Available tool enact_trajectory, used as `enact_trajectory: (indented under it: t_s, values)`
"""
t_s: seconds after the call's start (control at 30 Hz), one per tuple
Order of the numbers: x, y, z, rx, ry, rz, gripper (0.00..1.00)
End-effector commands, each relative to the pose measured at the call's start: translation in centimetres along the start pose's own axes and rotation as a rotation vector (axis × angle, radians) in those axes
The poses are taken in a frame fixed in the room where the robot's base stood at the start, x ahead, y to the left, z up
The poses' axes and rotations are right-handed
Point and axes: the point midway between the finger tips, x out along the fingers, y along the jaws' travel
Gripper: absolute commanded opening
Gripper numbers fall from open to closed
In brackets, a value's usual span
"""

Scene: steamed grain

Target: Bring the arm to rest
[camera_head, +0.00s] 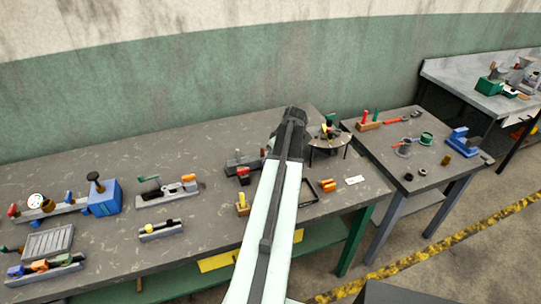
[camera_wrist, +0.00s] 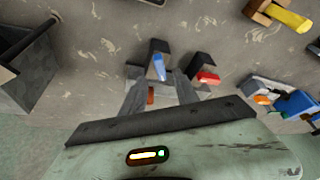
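My arm reaches up the middle of the head view, out over the large workbench (camera_head: 215,150). Its dark far end covers whatever is below it, and I cannot make out my fingers there. In the wrist view my gripper (camera_wrist: 160,95) shows as grey parts beyond a dark bar and a pale green housing with a small lit display. Whether the fingers are apart is unclear. Small dark pieces with a blue part (camera_wrist: 159,66) and a red part (camera_wrist: 206,77) show just beyond it. I see nothing clearly held.
A round stand (camera_head: 328,140) is close right of my arm's end. A blue block device (camera_head: 103,197) and several small fixtures stand on the left. A second table (camera_head: 425,175) with tools adjoins on the right. Bare bench top lies between the fixtures.

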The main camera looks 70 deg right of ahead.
Motion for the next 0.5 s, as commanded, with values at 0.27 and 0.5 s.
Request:
enact_trajectory:
  t_s: [0.27,0.5]
  values:
    - [-3.5,0.0,0.0,-0.001,0.0,0.001,0.36]
    - [-3.3,0.0,0.0,-0.001,0.0,0.001,0.36]
